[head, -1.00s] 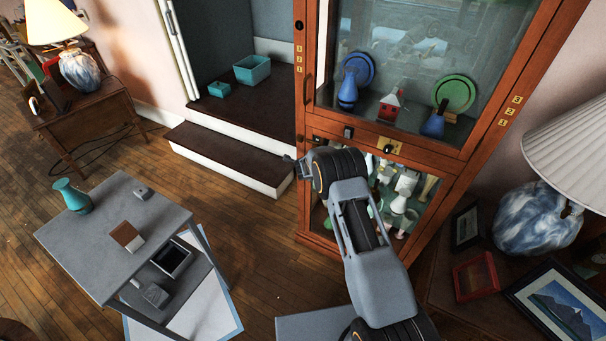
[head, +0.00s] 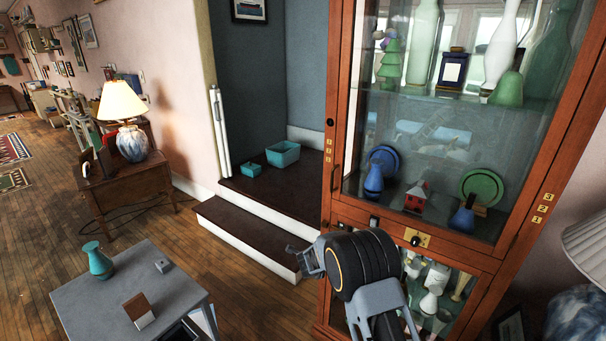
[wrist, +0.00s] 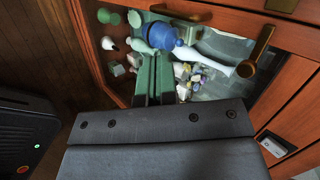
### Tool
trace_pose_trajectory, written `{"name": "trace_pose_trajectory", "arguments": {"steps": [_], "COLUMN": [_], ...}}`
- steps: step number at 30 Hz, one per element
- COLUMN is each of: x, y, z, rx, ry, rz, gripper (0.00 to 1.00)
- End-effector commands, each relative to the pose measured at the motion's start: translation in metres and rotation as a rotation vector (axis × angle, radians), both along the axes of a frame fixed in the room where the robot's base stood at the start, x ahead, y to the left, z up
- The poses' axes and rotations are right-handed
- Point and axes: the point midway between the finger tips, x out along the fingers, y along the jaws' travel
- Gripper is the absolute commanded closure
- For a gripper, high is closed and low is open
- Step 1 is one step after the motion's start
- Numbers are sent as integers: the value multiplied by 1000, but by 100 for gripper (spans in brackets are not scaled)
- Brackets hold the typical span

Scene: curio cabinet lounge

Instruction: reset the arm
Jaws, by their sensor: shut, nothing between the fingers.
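My arm reaches up from the bottom of the head view, in front of the wooden cabinet (head: 327,215). From these views I cannot tell how far the fingertips are from the glass.
The cabinet holds plates, vases and figurines behind glass. A grey table (head: 95,305) with a teal vase (head: 97,262) stands at lower left. Dark steps (head: 240,232) lie left of the cabinet, with teal boxes above. A lamp (head: 122,105) stands on a wooden side table.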

Motion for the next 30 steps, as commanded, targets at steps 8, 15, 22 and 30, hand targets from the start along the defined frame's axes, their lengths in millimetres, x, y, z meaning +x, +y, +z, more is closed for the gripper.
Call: {"name": "trace_pose_trajectory", "arguments": {"steps": [8,15,22,30], "x": [-42,-134,-245,-330], "y": [52,62,12,-50], "z": [-19,55,135,198], "rx": [-48,-174,-380,-623], "ry": [188,335,507,650], "rz": [587,1243,1693,1818], "gripper": [100,100,100,100]}}
